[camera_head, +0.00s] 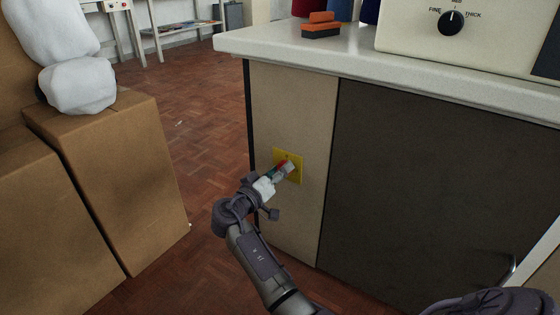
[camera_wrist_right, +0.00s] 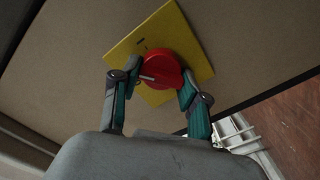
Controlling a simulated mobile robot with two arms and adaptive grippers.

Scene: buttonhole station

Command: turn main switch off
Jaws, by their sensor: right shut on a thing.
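The main switch is a red round knob (camera_wrist_right: 160,68) on a yellow square plate (camera_wrist_right: 188,30). In the head view the plate (camera_head: 296,160) sits on the beige end panel of the counter; the knob is mostly hidden by my gripper. My right gripper (camera_head: 283,168) reaches the plate from the front. In the right wrist view its two fingers (camera_wrist_right: 160,82) are closed on opposite sides of the knob. A pale mark on the knob lies roughly level in that view. My left gripper is not in view.
The counter (camera_head: 300,47) has a pale top with an orange and black block (camera_head: 321,26) and a cream machine (camera_head: 420,35) with a FINE–THICK dial. Cardboard boxes (camera_head: 125,170) with white bags (camera_head: 75,85) stand to the left. Bare parquet floor lies between boxes and counter.

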